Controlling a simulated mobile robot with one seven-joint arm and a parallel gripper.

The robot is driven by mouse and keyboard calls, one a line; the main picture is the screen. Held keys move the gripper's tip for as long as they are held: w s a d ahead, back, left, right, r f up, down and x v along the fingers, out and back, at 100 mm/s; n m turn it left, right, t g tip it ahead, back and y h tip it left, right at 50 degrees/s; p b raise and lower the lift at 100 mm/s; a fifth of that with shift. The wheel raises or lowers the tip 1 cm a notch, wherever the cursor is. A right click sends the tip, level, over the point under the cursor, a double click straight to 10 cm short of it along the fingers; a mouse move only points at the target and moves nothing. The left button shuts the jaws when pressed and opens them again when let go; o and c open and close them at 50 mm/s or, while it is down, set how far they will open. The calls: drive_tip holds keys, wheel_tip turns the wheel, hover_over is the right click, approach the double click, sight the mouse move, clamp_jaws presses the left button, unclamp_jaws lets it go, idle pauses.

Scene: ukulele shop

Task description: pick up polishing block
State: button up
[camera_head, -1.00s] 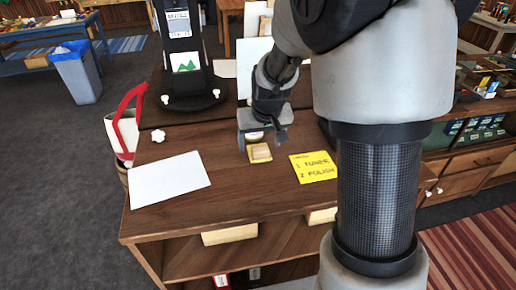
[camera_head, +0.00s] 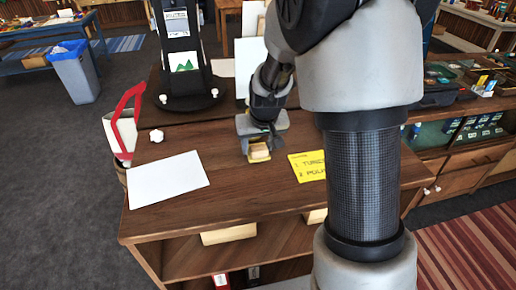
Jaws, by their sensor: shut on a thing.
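The polishing block (camera_head: 259,152) is a small tan block on the dark wooden counter (camera_head: 229,190), left of the yellow note. My gripper (camera_head: 258,147) reaches down over it from behind, with its fingers around the block. The gripper is shut on the block. The block's far part is hidden by the gripper. I cannot tell whether the block is clear of the counter top.
A white sheet (camera_head: 168,179) lies to the left and a yellow note (camera_head: 308,166) to the right. A black display stand (camera_head: 190,98) stands behind. A small white knob-like item (camera_head: 156,136) sits at the back left. The counter's front middle is clear.

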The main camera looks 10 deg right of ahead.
sight(258, 146)
drive_tip(key=shift+r, duration=0.45)
drive_tip(key=v, duration=0.2)
drive_tip(key=shift+r+b, duration=0.3)
drive_tip(key=shift+r, duration=0.05)
drive_tip(key=s+b, duration=0.1)
drive_tip(key=s, duration=1.5)
drive_tip(key=shift+s+b, duration=0.25)
drive_tip(key=shift+b, duration=0.15)
drive_tip(key=shift+s, duration=0.45)
drive_tip(key=o, duration=0.4)
drive_tip(key=shift+c, duration=1)
drive_tip(key=shift+f, duration=0.1)
